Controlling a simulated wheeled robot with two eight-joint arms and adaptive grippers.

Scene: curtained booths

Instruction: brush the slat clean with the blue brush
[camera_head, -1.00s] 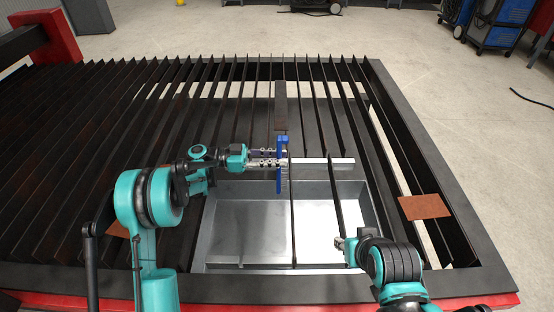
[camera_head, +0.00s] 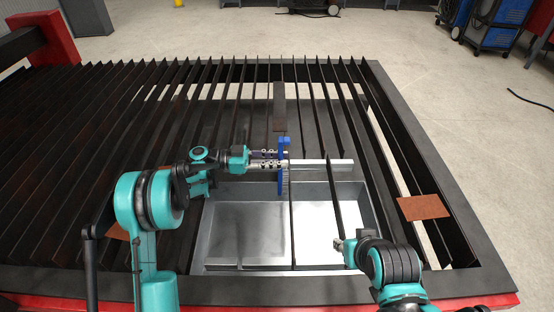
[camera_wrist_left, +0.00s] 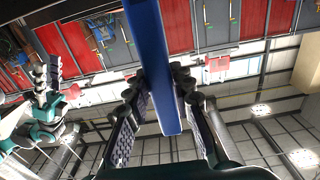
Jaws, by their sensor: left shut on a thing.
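My left gripper (camera_head: 276,159) is shut on the blue brush (camera_head: 284,147), which stands upright over the slats. In the left wrist view the brush (camera_wrist_left: 158,60) is a blue bar between the two fingers (camera_wrist_left: 160,110). My right gripper (camera_head: 343,244) is low at the tray's right side, near the front end of another slat (camera_head: 336,200). Its fingers are too small to judge.
A silver bar (camera_head: 325,164) lies crosswise just right of the brush. A metal tray (camera_head: 247,265) sits below the slats. A brown plate (camera_head: 423,207) lies on the right slats. A dark strip (camera_head: 280,105) lies behind the brush. Dark slats fill the left.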

